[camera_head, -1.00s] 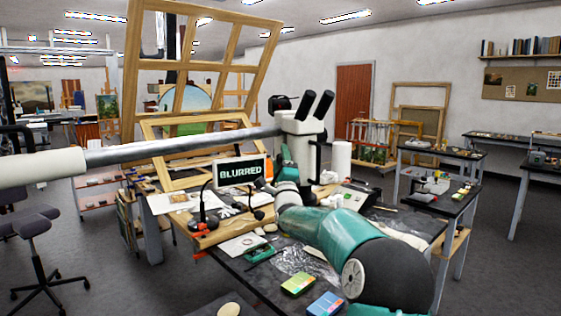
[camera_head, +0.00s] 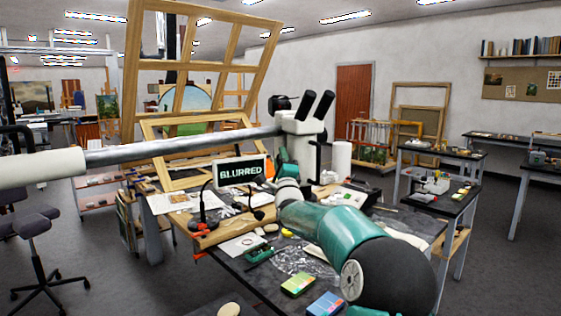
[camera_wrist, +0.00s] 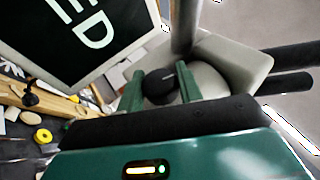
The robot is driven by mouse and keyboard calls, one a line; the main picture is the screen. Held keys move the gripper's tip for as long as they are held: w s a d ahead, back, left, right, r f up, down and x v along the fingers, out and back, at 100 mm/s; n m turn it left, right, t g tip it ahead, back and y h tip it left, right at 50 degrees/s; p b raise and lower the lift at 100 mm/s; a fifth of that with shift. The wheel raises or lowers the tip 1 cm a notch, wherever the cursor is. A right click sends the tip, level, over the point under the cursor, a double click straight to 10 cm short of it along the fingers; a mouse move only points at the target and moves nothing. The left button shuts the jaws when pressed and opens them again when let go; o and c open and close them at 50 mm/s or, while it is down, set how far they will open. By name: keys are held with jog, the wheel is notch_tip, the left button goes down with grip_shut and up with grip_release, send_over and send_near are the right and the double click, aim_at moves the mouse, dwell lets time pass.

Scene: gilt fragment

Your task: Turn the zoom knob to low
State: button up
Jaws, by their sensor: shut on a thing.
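The microscope (camera_head: 299,125), pale with two black eyepieces, hangs from a long metal boom above the bench. Its round black zoom knob (camera_wrist: 160,87) shows in the wrist view on the side of the pale body, with a small light mark on its face. My gripper (camera_wrist: 160,90) has its two green fingers on either side of the knob, shut on it. In the head view my arm and the microscope largely hide the fingers and the knob. A small screen (camera_head: 240,171) beside the microscope reads "BLURRED"; part of it fills the wrist view's upper left (camera_wrist: 75,35).
The dark workbench (camera_head: 225,270) below holds tools, papers, colour cards (camera_head: 298,284) and a yellow ring (camera_wrist: 43,135). A white cylinder (camera_head: 341,157) stands right of the microscope. The boom (camera_head: 180,149) crosses at left. Wooden frames (camera_head: 200,65) stand behind.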

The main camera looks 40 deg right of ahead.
jog(key=n+g+y, duration=0.2)
jog(key=g+y, duration=0.1)
jog(key=g, duration=0.1)
jog(key=shift+r, duration=0.15)
jog(key=n+g+y, duration=0.1)
jog(key=g+y, duration=0.1)
jog(key=g, duration=0.1)
jog(key=shift+w+a+r, duration=0.1)
jog(key=shift+a, duration=0.05)
jog(key=shift+n+g+y, duration=0.35)
jog(key=shift+g, duration=0.9)
jog(key=shift+n+g+y, duration=0.35)
jog(key=shift+g, duration=0.9)
jog(key=o, duration=1)
jog(key=shift+f, duration=0.2)
jog(key=shift+r, duration=0.1)
jog(key=v, duration=1.3)
jog(key=shift+r, duration=0.4)
